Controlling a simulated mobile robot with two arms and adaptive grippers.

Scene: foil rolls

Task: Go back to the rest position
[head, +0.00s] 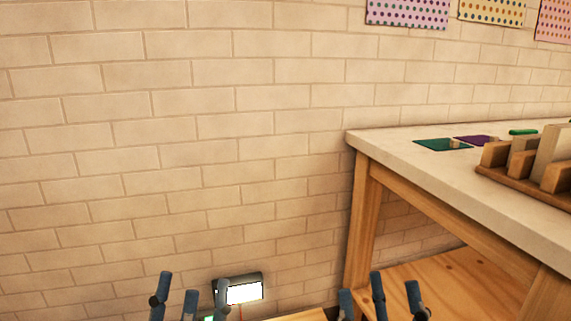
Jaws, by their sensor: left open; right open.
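My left gripper (190,300) is at the bottom edge of the head view, left of centre. Its blue-grey fingers point up and stand apart, with nothing between them. My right gripper (382,298) is at the bottom edge, right of centre, in front of the table's lower left part. Its fingers are also spread and empty. The lower parts of both grippers and the arms are cut off by the frame. No foil roll can be made out.
A table (400,150) with a pale top and wooden legs stands at the right. On it are a green sheet (440,145), a purple sheet (475,140) and a wooden rack (520,183). A brick wall (180,130) fills the back.

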